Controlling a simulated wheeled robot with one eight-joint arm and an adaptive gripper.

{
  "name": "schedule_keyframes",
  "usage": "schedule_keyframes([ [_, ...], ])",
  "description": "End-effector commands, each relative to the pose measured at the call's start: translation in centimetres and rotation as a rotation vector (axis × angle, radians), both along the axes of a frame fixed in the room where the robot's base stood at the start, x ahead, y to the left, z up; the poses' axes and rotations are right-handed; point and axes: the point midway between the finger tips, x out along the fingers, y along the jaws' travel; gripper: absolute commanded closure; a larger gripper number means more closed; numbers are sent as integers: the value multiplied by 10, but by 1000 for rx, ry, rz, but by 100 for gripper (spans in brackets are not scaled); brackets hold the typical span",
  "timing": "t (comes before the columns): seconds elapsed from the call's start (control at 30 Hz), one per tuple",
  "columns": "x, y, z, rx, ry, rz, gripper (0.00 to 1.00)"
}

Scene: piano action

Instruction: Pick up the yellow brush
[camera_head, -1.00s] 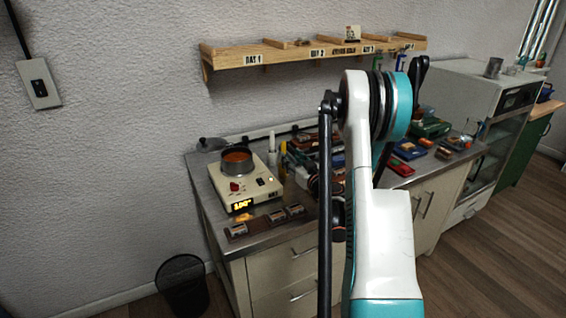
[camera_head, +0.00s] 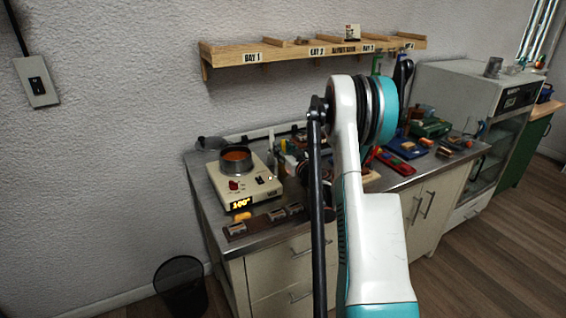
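A small yellow upright shape (camera_head: 283,146) stands among tools on the bench behind the hot plate; it is too small to tell whether it is the yellow brush. A small yellow-orange piece (camera_head: 242,216) lies at the front of the hot plate. My white and teal arm rises through the middle of the view and hides part of the bench. My gripper cannot be made out; it seems hidden behind the arm.
A cream hot plate (camera_head: 248,190) with a pot (camera_head: 236,161) stands at the bench's left end. A wooden shelf (camera_head: 290,51) hangs above. Red and blue trays (camera_head: 404,150) lie right of my arm. A dark bin (camera_head: 181,286) stands on the floor.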

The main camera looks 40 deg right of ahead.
Motion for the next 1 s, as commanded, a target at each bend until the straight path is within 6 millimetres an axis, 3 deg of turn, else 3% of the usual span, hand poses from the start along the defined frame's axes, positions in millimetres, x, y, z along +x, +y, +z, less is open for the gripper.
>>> schedule_keyframes([
  [0.03, 0, 0, 0, 0, 0, 0, 87],
  [0.1, 0, 0, 0, 0, 0, 0, 98],
  [0.57, 0, 0, 4, 0, 0, 0, 98],
  [0.77, 0, 0, 25, 0, 0, 0, 98],
  [1.0, 0, 0, 73, 0, 0, 0, 98],
])
